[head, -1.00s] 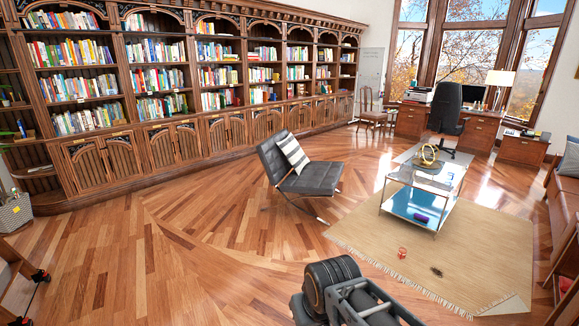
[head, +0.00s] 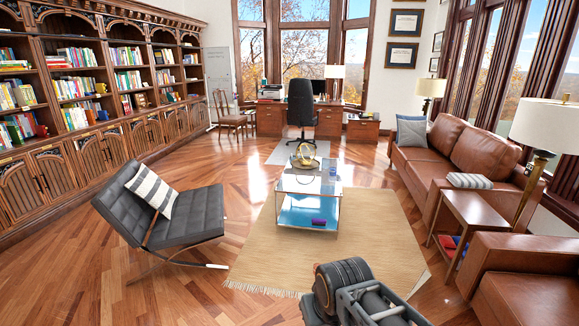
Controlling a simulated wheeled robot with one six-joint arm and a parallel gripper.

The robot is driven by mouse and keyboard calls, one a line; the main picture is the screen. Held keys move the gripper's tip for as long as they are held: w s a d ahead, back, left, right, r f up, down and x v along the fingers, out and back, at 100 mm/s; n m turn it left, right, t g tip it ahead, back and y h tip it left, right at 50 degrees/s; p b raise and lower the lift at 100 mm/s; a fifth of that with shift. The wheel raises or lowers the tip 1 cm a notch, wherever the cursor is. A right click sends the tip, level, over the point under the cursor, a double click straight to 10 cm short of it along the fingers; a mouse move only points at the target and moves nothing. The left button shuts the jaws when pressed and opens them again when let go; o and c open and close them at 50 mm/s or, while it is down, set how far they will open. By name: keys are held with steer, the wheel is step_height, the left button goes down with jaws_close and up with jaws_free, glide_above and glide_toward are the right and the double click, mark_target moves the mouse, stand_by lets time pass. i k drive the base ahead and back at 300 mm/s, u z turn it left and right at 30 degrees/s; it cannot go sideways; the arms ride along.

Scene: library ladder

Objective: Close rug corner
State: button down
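The beige woven rug (head: 372,235) lies on the wood floor in the middle of the room, with a fringed near edge. At its near right corner a pale triangular patch, the folded-over rug corner (head: 419,281), shows just behind and right of my arm. My arm covers part of the rug's near edge. Its dark links show at the bottom centre of the head view. My gripper's fingers are out of view, so whether they hold anything does not show.
A glass coffee table (head: 309,192) stands on the rug. A black lounge chair (head: 165,225) is to the left. A brown leather sofa (head: 440,165), a side table (head: 472,208) and a leather armchair (head: 525,285) line the right. Bare floor lies between the rug and armchair.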

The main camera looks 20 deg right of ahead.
mark_target(425, 275)
steer(key=z, duration=1.15)
steer(key=i, duration=2.15)
steer(key=z, duration=0.75)
steer(key=i, duration=1.15)
steer(key=z, duration=0.1)
